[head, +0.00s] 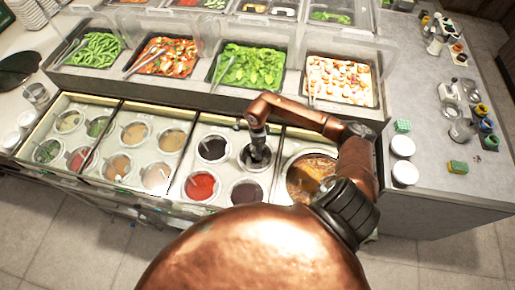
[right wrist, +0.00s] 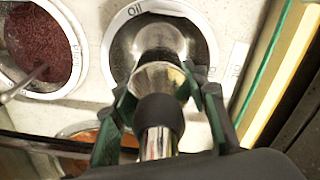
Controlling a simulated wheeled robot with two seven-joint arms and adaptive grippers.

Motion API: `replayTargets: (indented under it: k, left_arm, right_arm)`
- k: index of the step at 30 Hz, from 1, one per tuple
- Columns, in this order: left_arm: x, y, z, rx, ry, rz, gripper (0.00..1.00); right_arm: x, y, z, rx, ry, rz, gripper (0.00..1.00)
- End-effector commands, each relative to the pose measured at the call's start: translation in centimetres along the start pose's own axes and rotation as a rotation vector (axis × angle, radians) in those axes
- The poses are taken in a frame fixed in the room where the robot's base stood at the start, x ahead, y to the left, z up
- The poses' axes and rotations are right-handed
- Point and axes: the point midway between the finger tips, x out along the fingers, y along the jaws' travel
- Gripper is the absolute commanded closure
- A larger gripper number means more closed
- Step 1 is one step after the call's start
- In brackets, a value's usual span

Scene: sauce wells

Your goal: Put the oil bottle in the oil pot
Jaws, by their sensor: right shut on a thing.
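The oil bottle (right wrist: 157,112), metallic with a dark band, is between the green-edged fingers of my right gripper (right wrist: 162,92), which is shut on it. In the right wrist view the bottle overlaps the oil pot (right wrist: 118,60), a round well with a white rim labelled "oil". I cannot tell how far the bottle is inside the pot. In the head view my right gripper (head: 257,143) points down over the oil pot (head: 268,163) and hides most of the bottle. My left gripper is not in view.
A dark red sauce well (head: 212,149) and a bright red one (head: 201,186) stand beside the pot. A large soup pot (head: 311,174) is to the right. Food trays (head: 250,67) with clear covers stand behind. White jars (head: 403,146) stand on the right counter.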

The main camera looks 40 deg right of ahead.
Motion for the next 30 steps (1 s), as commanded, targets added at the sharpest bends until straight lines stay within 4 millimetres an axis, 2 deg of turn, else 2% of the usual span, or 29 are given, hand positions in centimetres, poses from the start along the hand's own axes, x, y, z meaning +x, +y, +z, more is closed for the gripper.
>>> replayTargets:
  k: [10,11,18,26,30]
  left_arm:
    - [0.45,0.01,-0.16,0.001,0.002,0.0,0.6]
    - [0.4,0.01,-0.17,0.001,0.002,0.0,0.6]
    - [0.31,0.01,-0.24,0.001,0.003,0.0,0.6]
    - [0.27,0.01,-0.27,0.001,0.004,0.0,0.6]
    - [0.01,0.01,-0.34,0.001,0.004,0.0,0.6]
  right_arm:
    - [0.33,-0.08,-0.02,0.0,-0.001,-0.001,0.9]
    - [0.31,-0.04,-0.03,0.0,-0.001,-0.001,0.58]
    - [0.22,-0.04,-0.01,0.0,0.0,-0.001,0.42]
    - [0.18,-0.05,0.02,0.0,0.0,-0.001,0.42]
    - [-0.58,-0.16,0.0,0.0,0.0,-0.003,0.42]
